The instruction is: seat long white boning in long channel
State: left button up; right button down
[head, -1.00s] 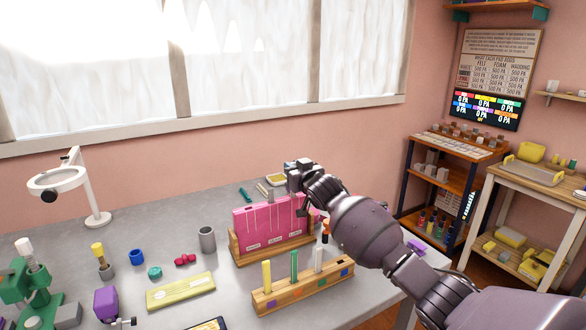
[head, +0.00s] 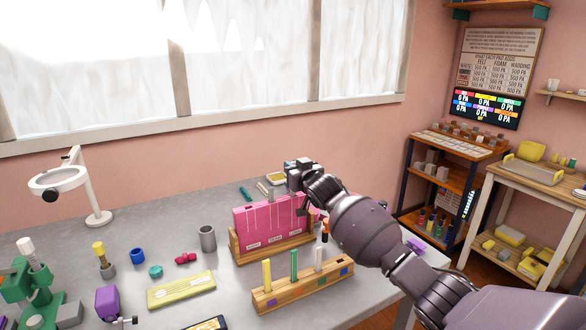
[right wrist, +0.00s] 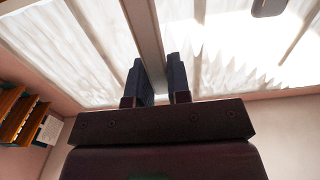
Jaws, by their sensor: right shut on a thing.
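The pink panel (head: 272,226) stands upright in a wooden holder on the grey table, with pale vertical channels and small labels along its lower edge. My right gripper (head: 302,207) is at the panel's right end, close to its top edge. It is shut on a thin thing, taken to be the long white boning, which the fingers and the angle hide. The right wrist view shows the two dark fingers (right wrist: 160,84) a little apart against the window, with no clear held thing between them. My left gripper is not in view.
A wooden rack (head: 303,288) in front of the panel holds upright yellow, green and white strips. A grey cup (head: 207,239) stands left of the panel. A yellow tray (head: 181,290) and a magnifier lamp (head: 92,195) are further left.

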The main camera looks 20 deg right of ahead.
dwell(0.3)
jog(key=shift+f, duration=0.7)
jog(key=shift+f+b, duration=0.8)
jog(key=shift+f, duration=0.85)
jog(key=shift+f+b, duration=0.3)
jog(key=shift+f, duration=0.6)
jog(key=c, duration=1)
grip_release()
